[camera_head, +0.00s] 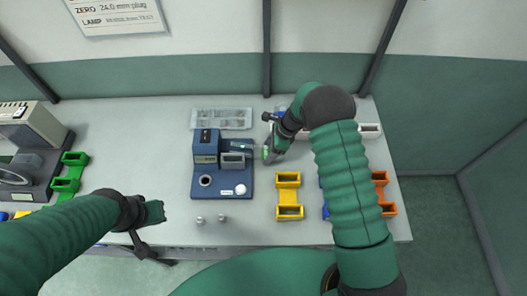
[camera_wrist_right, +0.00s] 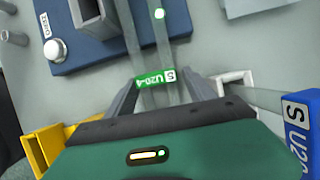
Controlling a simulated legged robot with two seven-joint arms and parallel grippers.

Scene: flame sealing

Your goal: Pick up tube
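A clear tube with a green label (camera_wrist_right: 157,79) reading "U20-4" runs up the right wrist view between my right gripper's fingers. My right gripper (camera_wrist_right: 163,84) has one finger on each side of the label; whether they press on the tube cannot be told. In the head view my right gripper (camera_head: 269,148) is just right of the blue sealing device (camera_head: 206,180), partly hidden by its arm.
A grey tray (camera_head: 221,125) lies behind the device. Yellow holders (camera_head: 289,197) and orange holders (camera_head: 386,195) stand to the right. Green holders (camera_head: 68,180) and a beige machine (camera_head: 30,126) are at the left.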

